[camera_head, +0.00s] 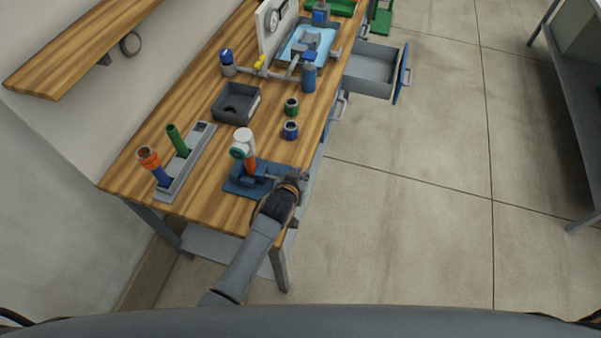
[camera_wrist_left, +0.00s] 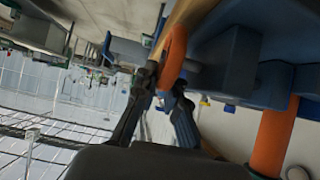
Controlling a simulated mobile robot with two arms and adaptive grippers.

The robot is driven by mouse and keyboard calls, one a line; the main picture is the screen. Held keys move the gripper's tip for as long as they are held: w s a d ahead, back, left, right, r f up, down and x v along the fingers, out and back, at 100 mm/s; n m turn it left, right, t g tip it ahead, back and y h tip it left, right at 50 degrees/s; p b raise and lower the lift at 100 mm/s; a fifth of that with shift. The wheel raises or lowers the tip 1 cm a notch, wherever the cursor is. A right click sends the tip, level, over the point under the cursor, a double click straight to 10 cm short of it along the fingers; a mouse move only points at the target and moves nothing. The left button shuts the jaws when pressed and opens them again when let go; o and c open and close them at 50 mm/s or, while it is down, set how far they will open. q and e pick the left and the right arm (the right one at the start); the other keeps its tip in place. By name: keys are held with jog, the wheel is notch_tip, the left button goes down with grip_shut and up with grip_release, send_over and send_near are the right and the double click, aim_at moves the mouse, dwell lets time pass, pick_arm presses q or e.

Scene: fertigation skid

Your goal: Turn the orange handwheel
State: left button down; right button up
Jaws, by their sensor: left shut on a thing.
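The orange handwheel (camera_wrist_left: 174,55) shows edge-on as a ring in the left wrist view, beside a blue-grey block (camera_wrist_left: 222,62). My left gripper (camera_wrist_left: 166,82) is shut on its rim, with one black finger on each side. In the head view the handwheel (camera_head: 289,186) is mostly hidden behind my left gripper (camera_head: 287,193), at the near right edge of the wooden bench. The blue base (camera_head: 236,186) of the fixture lies on the bench just left of the gripper. My right gripper is in neither view.
A grey rack (camera_head: 185,172) with green and orange-blue parts lies to the left, and a dark bin (camera_head: 219,112) behind. An open drawer (camera_head: 371,72) juts out at the right. The floor (camera_head: 420,220) is clear.

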pick_arm(q)
jog(key=c, duration=1.7)
grip_release()
jog(key=v, duration=1.2)
jog(key=shift+f, duration=0.1)
